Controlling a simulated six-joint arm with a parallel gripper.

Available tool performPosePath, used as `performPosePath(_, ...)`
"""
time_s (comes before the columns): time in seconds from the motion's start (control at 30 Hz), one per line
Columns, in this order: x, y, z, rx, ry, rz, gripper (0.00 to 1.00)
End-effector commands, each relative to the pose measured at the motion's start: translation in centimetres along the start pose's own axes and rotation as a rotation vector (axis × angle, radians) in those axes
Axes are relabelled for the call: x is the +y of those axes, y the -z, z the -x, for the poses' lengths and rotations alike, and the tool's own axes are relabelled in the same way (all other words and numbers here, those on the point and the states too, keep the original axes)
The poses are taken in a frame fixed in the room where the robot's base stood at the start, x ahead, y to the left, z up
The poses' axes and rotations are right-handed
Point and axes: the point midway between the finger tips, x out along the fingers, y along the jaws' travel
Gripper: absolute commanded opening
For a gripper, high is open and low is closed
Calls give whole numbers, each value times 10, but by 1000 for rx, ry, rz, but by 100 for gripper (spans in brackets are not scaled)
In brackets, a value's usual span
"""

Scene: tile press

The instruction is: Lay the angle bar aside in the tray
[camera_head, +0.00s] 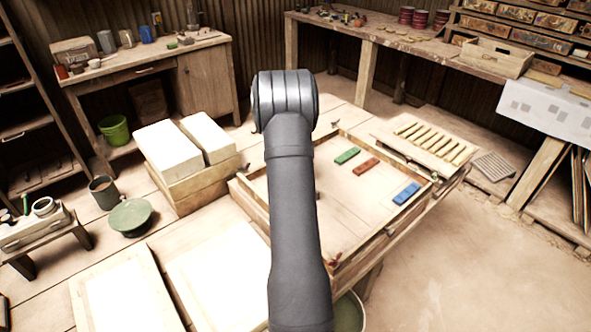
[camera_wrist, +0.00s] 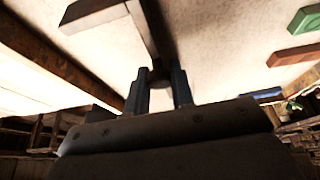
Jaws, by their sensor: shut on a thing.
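My gripper (camera_wrist: 160,70) shows in the wrist view, with its two fingers closed around the end of a dark bar. This looks like the angle bar (camera_wrist: 148,30), whose long leg runs away from the fingers to the top edge, with a shorter brown leg off to the left. Pale board lies behind it; I cannot tell whether the bar touches it. In the head view my arm hides the gripper and the bar. A shallow wood-rimmed frame (camera_head: 398,232) stands right of my arm. I cannot tell which container is the task's tray.
A green tile (camera_head: 347,155), a red tile (camera_head: 366,167) and a blue tile (camera_head: 406,193) lie inside the frame. A rack of pale strips (camera_head: 407,156) stands beyond it. Two white blocks (camera_head: 168,158) stand left. Pale panels (camera_head: 122,298) lie at front left.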

Motion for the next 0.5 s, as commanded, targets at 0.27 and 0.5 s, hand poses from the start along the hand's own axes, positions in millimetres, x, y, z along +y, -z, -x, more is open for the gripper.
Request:
performPosePath(0.27,0,-2,-4,-2,2,-1,0)
performPosePath(0.5,0,-3,-6,-1,1,0,44)
